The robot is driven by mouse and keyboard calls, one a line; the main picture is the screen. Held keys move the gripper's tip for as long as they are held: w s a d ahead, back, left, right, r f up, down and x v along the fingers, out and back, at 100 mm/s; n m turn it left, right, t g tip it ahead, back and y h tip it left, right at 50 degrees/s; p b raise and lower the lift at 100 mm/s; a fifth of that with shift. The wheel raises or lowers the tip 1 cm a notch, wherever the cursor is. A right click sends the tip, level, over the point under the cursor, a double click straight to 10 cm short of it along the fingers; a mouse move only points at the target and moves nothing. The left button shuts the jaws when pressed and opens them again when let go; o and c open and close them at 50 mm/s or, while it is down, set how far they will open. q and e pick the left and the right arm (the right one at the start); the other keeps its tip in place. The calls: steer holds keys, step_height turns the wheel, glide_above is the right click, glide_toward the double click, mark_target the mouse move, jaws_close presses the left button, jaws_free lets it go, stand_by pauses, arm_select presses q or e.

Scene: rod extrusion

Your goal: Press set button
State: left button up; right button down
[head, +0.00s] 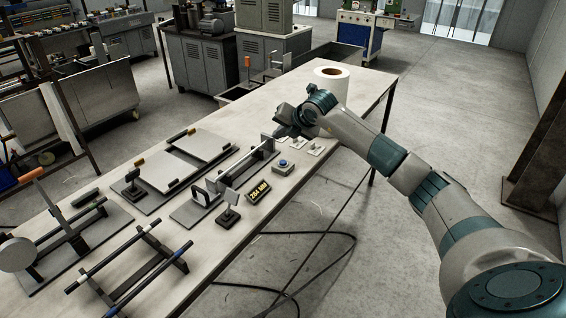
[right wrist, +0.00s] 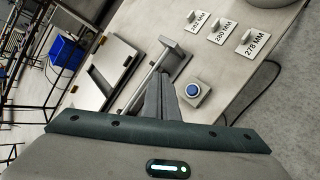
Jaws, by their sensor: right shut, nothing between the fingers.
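The set button is a blue round button (head: 283,163) on a small pale square box on the table, near its front edge. In the right wrist view the blue button (right wrist: 192,90) sits just right of my fingertips. My right gripper (head: 277,133) is shut and empty, in the air behind and a little left of the button in the head view. In the right wrist view its shut fingers (right wrist: 168,80) point past the button's left side, apart from it as far as I can tell. A display with yellow digits (head: 258,192) stands near the button. My left gripper is not in view.
Labelled plates reading about 278, 280 and 282 MM (right wrist: 252,40) lie beyond the button. A long rail fixture (head: 243,165) stands left of it. Flat panels (head: 170,170) and rods on stands (head: 135,262) fill the left.

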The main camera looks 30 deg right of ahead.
mark_target(283, 163)
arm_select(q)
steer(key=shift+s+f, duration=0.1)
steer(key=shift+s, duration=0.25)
arm_select(e)
steer(key=shift+d+r+h, duration=0.25)
steer(key=shift+d+h, duration=0.15)
steer(key=shift+d, duration=0.7)
steer(key=shift+f, duration=0.1)
